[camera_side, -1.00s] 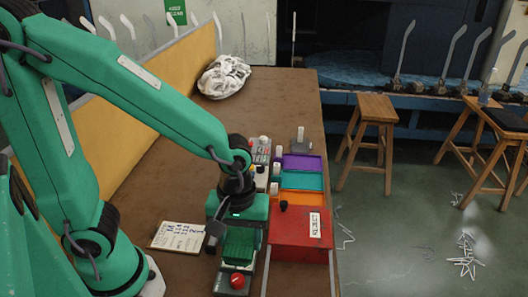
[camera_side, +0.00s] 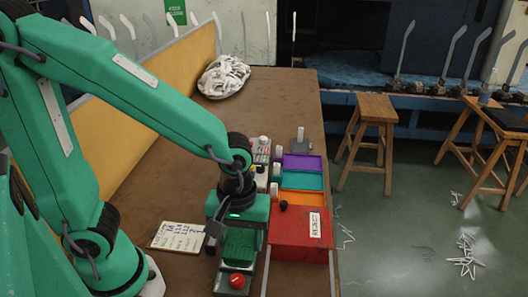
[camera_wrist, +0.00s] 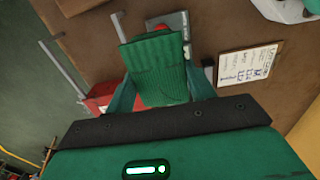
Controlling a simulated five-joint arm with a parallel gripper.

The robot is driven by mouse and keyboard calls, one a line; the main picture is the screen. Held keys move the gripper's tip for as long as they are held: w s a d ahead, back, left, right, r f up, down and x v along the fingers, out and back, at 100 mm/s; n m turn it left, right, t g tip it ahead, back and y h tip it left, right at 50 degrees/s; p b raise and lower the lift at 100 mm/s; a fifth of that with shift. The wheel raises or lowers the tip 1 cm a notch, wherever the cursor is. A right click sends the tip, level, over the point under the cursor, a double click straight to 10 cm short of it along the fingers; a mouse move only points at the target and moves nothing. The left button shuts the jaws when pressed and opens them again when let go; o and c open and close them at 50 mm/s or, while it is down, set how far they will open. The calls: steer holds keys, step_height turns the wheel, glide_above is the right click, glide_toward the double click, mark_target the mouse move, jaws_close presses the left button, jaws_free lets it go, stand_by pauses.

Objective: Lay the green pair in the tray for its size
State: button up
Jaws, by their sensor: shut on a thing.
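The green pair (camera_side: 239,246) is a ribbed green bundle at the front of the table, beside a red knob (camera_side: 236,281) on a grey unit. My gripper (camera_side: 238,236) is over it, pointing down, with its jaws shut on the pair. In the wrist view the pair (camera_wrist: 155,65) shows between the two green fingers of my gripper (camera_wrist: 160,92). Whether it touches the grey unit, I cannot tell. To the right stand a purple tray (camera_side: 302,163), a teal tray (camera_side: 302,181) and an orange tray (camera_side: 304,198), which look empty.
A red reject box (camera_side: 290,240) stands close to the right of my gripper. White size markers stand left of the trays. A written card (camera_side: 178,236) lies to the left. A white cloth heap (camera_side: 224,77) is at the back. The table's middle left is clear.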

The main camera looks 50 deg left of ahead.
steer(key=shift+w+a+r, duration=0.1)
steer(key=shift+w+r, duration=0.1)
steer(key=shift+w, duration=0.4)
steer(key=w+a+r+m, duration=0.3)
steer(key=w+a, duration=0.3)
steer(key=w, duration=0.2)
steer(key=w+a+r+m, duration=0.3)
steer(key=w+a+m, duration=0.2)
steer(key=w+a, duration=0.1)
steer(key=shift+w+r+m, duration=0.4)
steer(key=shift+w, duration=0.5)
steer(key=s+d+f+n, duration=0.2)
steer(key=s+d, duration=0.2)
steer(key=s, duration=0.1)
steer(key=s+d+f+n, duration=0.2)
steer(key=s+d+n, duration=0.1)
steer(key=s+d, duration=0.1)
steer(key=s+d+f+n, duration=0.3)
steer(key=s+d, duration=0.1)
steer(key=s, duration=0.3)
steer(key=shift+s, duration=0.1)
steer(key=shift+s+d+f+n, duration=0.15)
steer(key=shift+s+n, duration=0.35)
steer(key=shift+f, duration=0.1)
